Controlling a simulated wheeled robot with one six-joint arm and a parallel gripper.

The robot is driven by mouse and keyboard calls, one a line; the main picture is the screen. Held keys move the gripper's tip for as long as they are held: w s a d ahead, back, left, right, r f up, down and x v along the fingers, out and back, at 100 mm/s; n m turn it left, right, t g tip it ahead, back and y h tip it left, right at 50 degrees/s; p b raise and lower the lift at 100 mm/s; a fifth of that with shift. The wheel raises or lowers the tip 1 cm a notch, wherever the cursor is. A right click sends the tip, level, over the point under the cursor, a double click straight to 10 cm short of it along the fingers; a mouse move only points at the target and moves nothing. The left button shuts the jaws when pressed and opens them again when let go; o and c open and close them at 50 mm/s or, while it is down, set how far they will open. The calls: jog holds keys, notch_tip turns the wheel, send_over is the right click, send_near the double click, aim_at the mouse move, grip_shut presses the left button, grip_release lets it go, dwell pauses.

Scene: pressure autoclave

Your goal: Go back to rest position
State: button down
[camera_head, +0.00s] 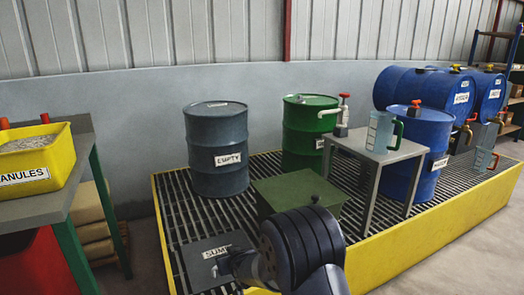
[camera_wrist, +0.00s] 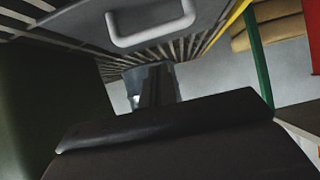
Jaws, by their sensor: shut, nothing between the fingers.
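My gripper (camera_head: 226,266) is in the lower middle of the head view, in front of a grey plate labelled SUMP (camera_head: 203,248) set in the grated floor. It is shut and holds nothing that I can see. My dark wrist hides part of the plate and the grating. In the wrist view, the plate's pale handle (camera_wrist: 150,28) shows at the top, apart from the dark shape of my gripper that fills the bottom.
A green box (camera_head: 298,196) stands just behind my wrist. An EMPTY drum (camera_head: 216,150), a green drum (camera_head: 303,130) and a blue drum (camera_head: 411,150) stand on the yellow-edged grating. A small table (camera_head: 378,150) holds a jug (camera_head: 380,131). A yellow granules bin (camera_head: 35,158) is at left.

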aim_at(231, 278)
jog(key=shift+w+a+f, duration=0.1)
jog(key=shift+w+f, duration=0.05)
jog(key=shift+f, duration=0.7)
jog(key=shift+w+f, duration=0.1)
jog(key=shift+f, duration=0.7)
